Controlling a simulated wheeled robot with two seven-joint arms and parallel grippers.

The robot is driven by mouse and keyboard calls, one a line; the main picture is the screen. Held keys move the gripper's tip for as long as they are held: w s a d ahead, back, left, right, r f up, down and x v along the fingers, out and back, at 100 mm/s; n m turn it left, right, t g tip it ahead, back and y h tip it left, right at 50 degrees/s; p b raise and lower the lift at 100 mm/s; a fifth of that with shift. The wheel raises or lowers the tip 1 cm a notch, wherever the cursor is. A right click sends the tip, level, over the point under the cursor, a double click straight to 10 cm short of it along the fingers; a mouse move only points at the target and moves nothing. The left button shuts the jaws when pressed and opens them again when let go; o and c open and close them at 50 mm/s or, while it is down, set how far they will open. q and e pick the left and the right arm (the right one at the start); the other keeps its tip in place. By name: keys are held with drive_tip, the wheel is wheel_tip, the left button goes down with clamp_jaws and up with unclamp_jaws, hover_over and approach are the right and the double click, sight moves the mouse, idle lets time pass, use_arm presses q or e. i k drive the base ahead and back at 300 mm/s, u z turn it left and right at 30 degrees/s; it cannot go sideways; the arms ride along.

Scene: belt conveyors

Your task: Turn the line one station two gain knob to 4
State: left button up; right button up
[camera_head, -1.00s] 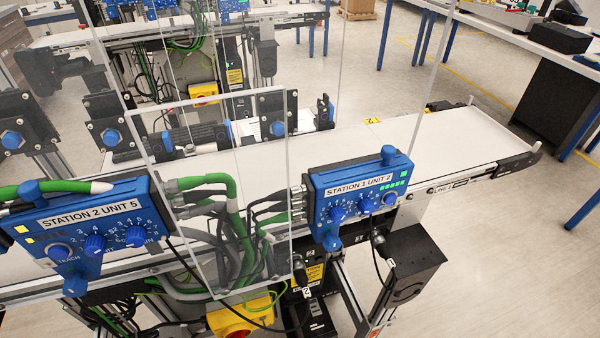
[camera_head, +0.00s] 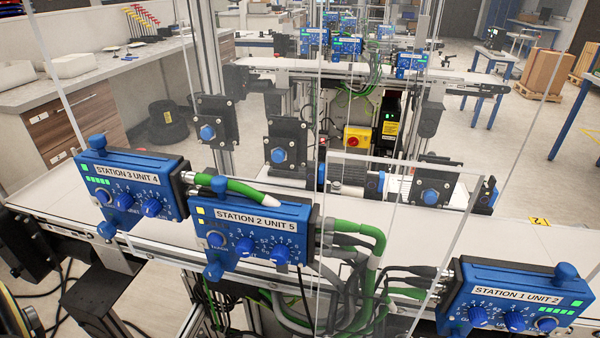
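The blue sensor box labelled STATION 2 UNIT 5 (camera_head: 262,217) is mounted on the near side of the belt, slightly left of centre. Its face has a left button or dial (camera_head: 216,240), a middle knob (camera_head: 245,245) and a right knob (camera_head: 280,256), which appears to be the gain knob. The small lettering and the knob pointers are too blurred to read a setting. Two yellow lights show on its left side. Neither of my grippers is in view.
Blue box STATION 3 UNIT 4 (camera_head: 130,180) is close by on the left, and STATION 1 UNIT 2 (camera_head: 518,300) at lower right. Green and black cables (camera_head: 355,245) run from the right side of the station 2 box. A clear panel (camera_head: 400,190) stands right of centre.

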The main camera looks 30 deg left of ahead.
sight(279, 254)
drive_tip(key=u, duration=0.6)
drive_tip(key=k, duration=0.3)
drive_tip(key=u, duration=0.95)
drive_tip(key=i, duration=0.25)
drive_tip(key=z, duration=0.45)
